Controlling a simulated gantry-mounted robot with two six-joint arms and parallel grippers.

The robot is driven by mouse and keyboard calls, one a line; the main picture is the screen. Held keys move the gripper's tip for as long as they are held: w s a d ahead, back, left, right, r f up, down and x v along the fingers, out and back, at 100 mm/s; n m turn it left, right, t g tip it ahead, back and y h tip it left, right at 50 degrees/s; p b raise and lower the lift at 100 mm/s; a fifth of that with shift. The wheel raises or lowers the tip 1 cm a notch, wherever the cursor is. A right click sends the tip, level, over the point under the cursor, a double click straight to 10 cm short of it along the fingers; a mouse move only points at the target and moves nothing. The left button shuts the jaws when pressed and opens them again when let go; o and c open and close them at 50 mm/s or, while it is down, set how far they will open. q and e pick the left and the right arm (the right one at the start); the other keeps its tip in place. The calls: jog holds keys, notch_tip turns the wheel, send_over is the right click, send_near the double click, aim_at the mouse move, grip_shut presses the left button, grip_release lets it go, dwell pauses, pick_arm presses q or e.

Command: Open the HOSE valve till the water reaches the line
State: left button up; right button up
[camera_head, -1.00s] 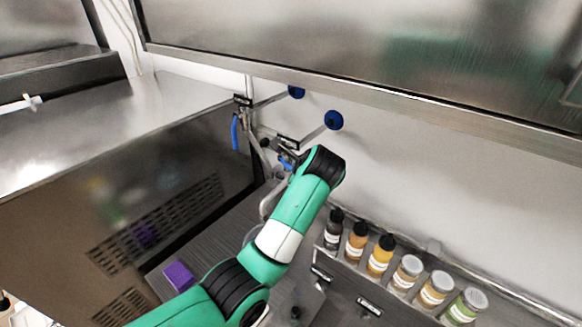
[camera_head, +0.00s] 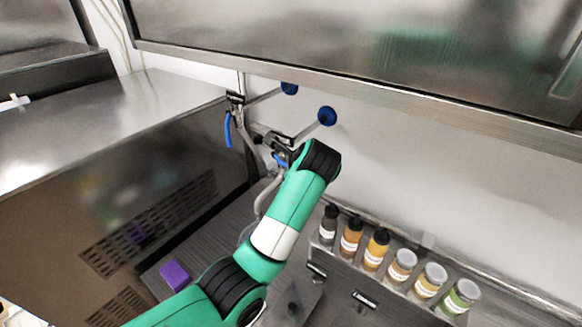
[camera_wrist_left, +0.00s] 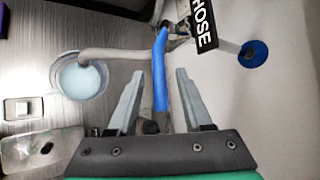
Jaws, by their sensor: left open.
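The HOSE valve's blue lever (camera_wrist_left: 160,72) runs between the two grey fingers of my open left gripper (camera_wrist_left: 160,74) in the left wrist view, with a gap on each side. The black HOSE label (camera_wrist_left: 203,22) is just beyond it. A grey hose (camera_wrist_left: 112,55) runs left from the valve to a round container (camera_wrist_left: 56,74) holding pale bluish water (camera_wrist_left: 82,80). I cannot make out a line on it. In the head view only a bit of the blue lever (camera_head: 280,160) shows beside my green arm, which hides the gripper. My right gripper is not in view.
A second valve with a hanging blue lever (camera_head: 228,130) is to the left on the wall pipe. A rack of several bottles and jars (camera_head: 377,250) stands right of my arm. A purple block (camera_head: 175,275) lies at lower left. A steel cabinet (camera_head: 350,50) overhangs the wall.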

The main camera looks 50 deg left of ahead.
pick_arm(q)
jog(key=v, duration=1)
jog(key=shift+d, duration=0.15)
jog(key=shift+s+r, duration=0.1)
